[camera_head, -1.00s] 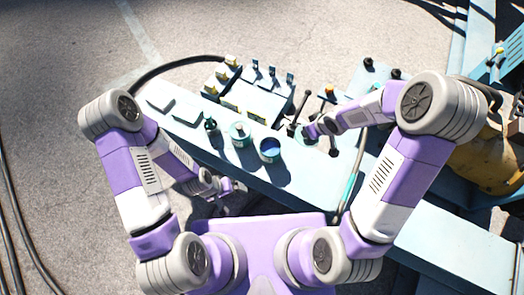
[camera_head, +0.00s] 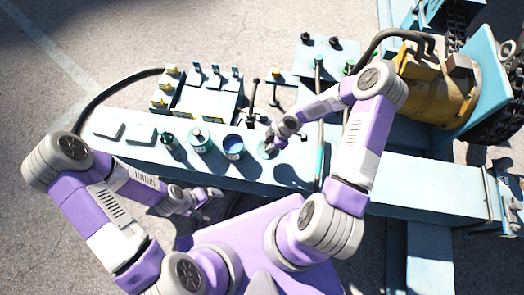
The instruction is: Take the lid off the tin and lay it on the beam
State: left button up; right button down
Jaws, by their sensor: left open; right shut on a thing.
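The tin (camera_head: 233,149) stands upright on the pale blue beam (camera_head: 340,170); its top shows a dark blue round inside a pale rim, with no lid on it. The lid (camera_head: 266,151) looks like a teal disc just right of the tin. My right gripper (camera_head: 271,146) is shut on it, over the beam. Whether the lid touches the beam or hangs a little above it I cannot tell. My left gripper (camera_head: 208,200) is open and empty, low in front of the beam's near edge.
A teal-topped tin (camera_head: 200,141) and a dark-topped bottle (camera_head: 169,141) stand left of the open tin. Flat pale pads (camera_head: 109,130) lie further left. Levers (camera_head: 254,92) and a valve block (camera_head: 205,98) stand behind. A hose (camera_head: 320,130) crosses the beam at right.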

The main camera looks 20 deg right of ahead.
notch_tip(320, 180, down, 8)
jog(key=b, duration=0.3)
jog(key=shift+f, duration=0.1)
jog(key=shift+f, duration=0.1)
jog(key=c, duration=0.8)
grip_release()
jog(key=shift+r, duration=0.2)
